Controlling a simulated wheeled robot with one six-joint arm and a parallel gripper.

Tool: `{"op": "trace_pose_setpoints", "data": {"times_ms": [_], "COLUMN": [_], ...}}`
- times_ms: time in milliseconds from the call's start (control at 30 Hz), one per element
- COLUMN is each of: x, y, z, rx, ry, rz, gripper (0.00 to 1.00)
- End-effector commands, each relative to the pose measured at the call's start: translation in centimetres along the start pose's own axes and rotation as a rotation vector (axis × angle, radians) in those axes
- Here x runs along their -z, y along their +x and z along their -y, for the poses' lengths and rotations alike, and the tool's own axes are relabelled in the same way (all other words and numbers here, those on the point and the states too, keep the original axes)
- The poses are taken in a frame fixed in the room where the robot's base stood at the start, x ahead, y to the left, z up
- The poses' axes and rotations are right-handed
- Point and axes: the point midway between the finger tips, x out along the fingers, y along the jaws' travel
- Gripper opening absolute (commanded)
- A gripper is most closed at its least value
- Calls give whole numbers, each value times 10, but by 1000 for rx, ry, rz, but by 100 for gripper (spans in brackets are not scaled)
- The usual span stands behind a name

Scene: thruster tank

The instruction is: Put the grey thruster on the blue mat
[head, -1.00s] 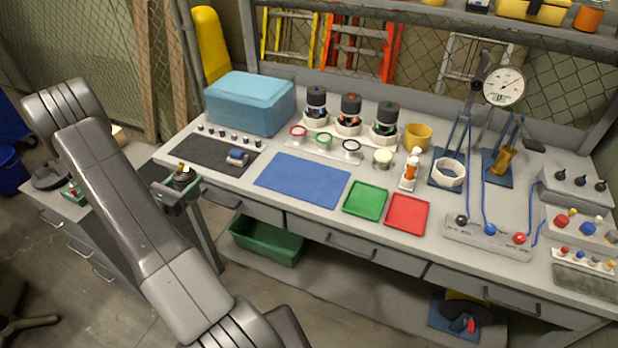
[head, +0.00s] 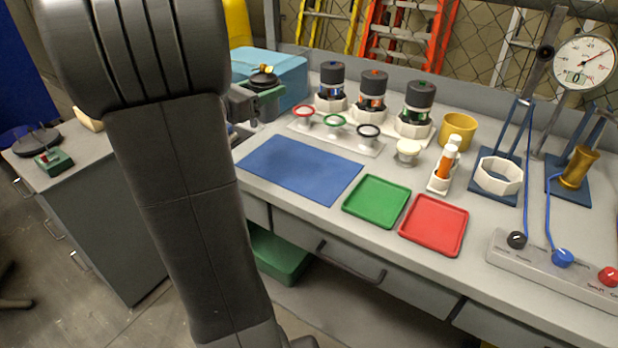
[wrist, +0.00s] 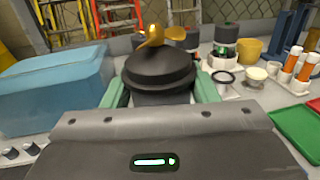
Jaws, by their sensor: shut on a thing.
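My gripper (head: 262,97) is shut on a dark grey, domed thruster (head: 264,80) with a gold propeller on top. In the wrist view the thruster (wrist: 160,68) sits upright between the green fingers (wrist: 160,90); its lower part is hidden by the gripper body. The blue mat (head: 300,168) lies flat and bare on the bench, its left edge partly behind my arm. In the head view the gripper appears up and left of the mat, in front of the light blue box. The exact height above the bench is hard to tell.
The light blue box (head: 290,68) stands close behind the gripper. Several dark-capped units (head: 372,92) in white holders and a plate with coloured rings (head: 335,122) stand behind the mat. A green tray (head: 376,201) and a red tray (head: 434,224) lie right of it.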

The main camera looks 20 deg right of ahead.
Motion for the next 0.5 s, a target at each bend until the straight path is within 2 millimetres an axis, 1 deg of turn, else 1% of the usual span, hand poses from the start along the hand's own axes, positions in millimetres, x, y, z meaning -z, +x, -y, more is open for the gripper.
{"op": "trace_pose_setpoints", "data": {"times_ms": [33,100,167,233,400,500], "x": [2,-1,-2,3,35,50], "y": [0,0,0,0,1,0], "z": [7,13,16,18,19,18], "rx": [2,4,5,6,7,6], "ry": [5,3,2,-2,-6,-4], "rz": [4,5,5,5,4,6], "gripper": [21,21,21,21,21,21]}}
